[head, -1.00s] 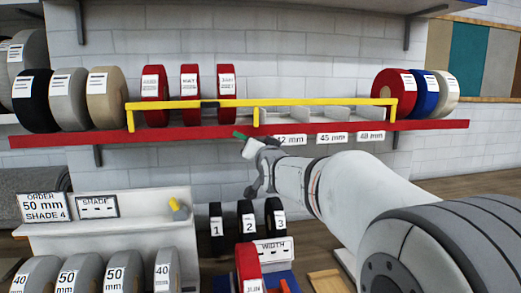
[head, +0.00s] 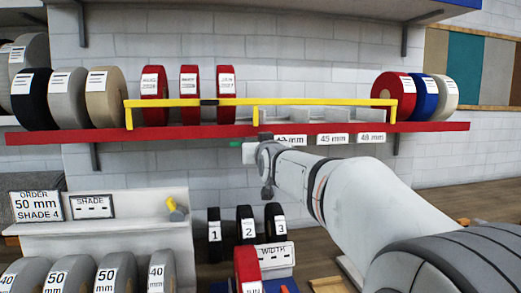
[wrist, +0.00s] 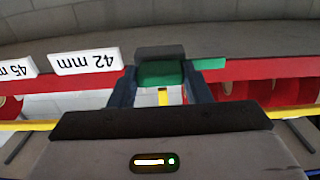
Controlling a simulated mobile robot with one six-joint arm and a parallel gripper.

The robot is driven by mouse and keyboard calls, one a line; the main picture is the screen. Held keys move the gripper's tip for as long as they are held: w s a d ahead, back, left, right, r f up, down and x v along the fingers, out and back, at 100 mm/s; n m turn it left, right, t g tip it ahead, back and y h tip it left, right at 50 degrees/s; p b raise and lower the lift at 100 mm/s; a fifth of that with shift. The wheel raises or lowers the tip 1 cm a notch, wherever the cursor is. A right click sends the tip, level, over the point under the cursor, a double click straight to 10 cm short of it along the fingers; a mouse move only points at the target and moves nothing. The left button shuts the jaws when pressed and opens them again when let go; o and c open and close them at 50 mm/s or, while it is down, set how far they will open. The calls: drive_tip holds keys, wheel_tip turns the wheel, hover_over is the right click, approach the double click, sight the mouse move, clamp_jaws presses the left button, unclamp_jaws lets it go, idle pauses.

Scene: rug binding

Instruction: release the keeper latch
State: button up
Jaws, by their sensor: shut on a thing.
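My gripper (head: 260,143) is at the shelf's front edge, just left of the 42 mm label. In the wrist view its dark fingers (wrist: 163,88) are shut on a green piece (wrist: 165,73), seemingly the latch's handle. A dark block (wrist: 160,52) lies against the green piece, and a green strip (wrist: 210,64) sticks out beside it. The latch's join to the bar is hidden.
Red rolls (head: 189,95) stand behind the bar at left, and empty dividers (head: 330,115) at right. The red shelf edge (head: 430,127) carries width labels (head: 333,139). Numbered black rolls (head: 246,225) stand below my arm.

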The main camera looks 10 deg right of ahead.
idle(0.3)
drive_tip(key=o, duration=1)
drive_tip(key=shift+s, duration=0.1)
drive_tip(key=s+b, duration=0.1)
drive_tip(key=s, duration=0.6)
drive_tip(key=shift+s, duration=0.35)
drive_tip(key=s+f+g+p, duration=0.2)
drive_tip(key=s+f+g, duration=0.25)
drive_tip(key=f, duration=0.35)
drive_tip(key=s+f+g+p, duration=0.1)
drive_tip(key=s+f+g, duration=0.2)
drive_tip(key=s+f, duration=0.35)
drive_tip(key=s+f+g, duration=0.2)
drive_tip(key=s+f, duration=0.3)
drive_tip(key=s+f+g+p, duration=0.1)
drive_tip(key=s+f+g, duration=0.2)
drive_tip(key=s+f, duration=0.2)
drive_tip(key=s+f+g+p, duration=0.1)
drive_tip(key=s+f+g, duration=0.2)
drive_tip(key=s+f, duration=0.2)
drive_tip(key=shift+s+d+f, duration=0.1)
drive_tip(key=shift+s+d, duration=0.05)
drive_tip(key=shift+s, duration=0.45)
drive_tip(key=shift+s+d+f, duration=0.1)
drive_tip(key=shift+s, duration=0.5)
